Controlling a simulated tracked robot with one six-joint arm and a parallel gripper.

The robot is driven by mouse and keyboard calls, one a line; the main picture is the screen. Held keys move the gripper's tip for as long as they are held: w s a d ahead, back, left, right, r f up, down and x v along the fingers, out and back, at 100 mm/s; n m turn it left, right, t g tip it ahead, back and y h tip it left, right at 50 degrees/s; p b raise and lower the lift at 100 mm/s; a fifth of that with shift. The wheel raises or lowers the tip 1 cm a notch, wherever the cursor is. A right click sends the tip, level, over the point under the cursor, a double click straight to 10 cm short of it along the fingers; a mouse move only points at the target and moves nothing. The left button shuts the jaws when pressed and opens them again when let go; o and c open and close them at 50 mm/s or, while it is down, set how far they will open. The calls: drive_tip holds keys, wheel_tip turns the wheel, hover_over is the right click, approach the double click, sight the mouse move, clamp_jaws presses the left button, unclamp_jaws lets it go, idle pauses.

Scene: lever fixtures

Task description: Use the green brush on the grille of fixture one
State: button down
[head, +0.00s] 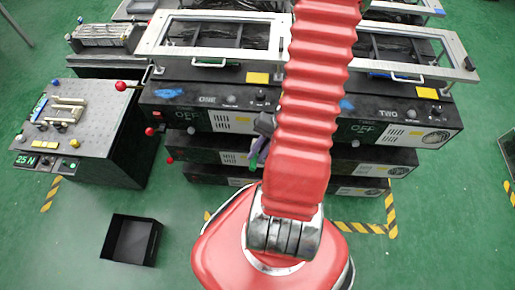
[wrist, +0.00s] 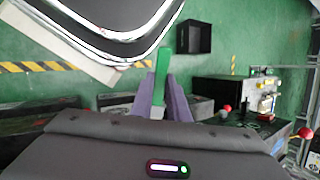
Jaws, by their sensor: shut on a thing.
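My gripper (head: 258,152) has purple fingers and is shut on the green brush (head: 253,160), in front of fixture one. In the wrist view the green brush (wrist: 161,64) sticks out from between the purple fingers (wrist: 163,88). Fixture one (head: 180,118) is a black box marked ONE with a framed top.
Fixture two (head: 395,115), marked TWO, stands right of my arm. Red-knobbed levers (head: 121,86) stick out at fixture one's left. A grey-topped bench (head: 95,115) marked 25 N stands at the left. An empty black bin (head: 132,240) lies on the green floor, with free floor around it.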

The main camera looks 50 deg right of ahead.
sight(255, 164)
drive_tip(key=shift+s+a, duration=0.2)
drive_tip(key=shift+a, duration=0.05)
drive_tip(key=shift+s, duration=0.1)
drive_tip(key=shift+s+a, duration=0.45)
drive_tip(key=shift+a, duration=0.15)
drive_tip(key=shift+s+a, duration=0.4)
drive_tip(key=shift+a, duration=0.2)
drive_tip(key=shift+w, duration=0.1)
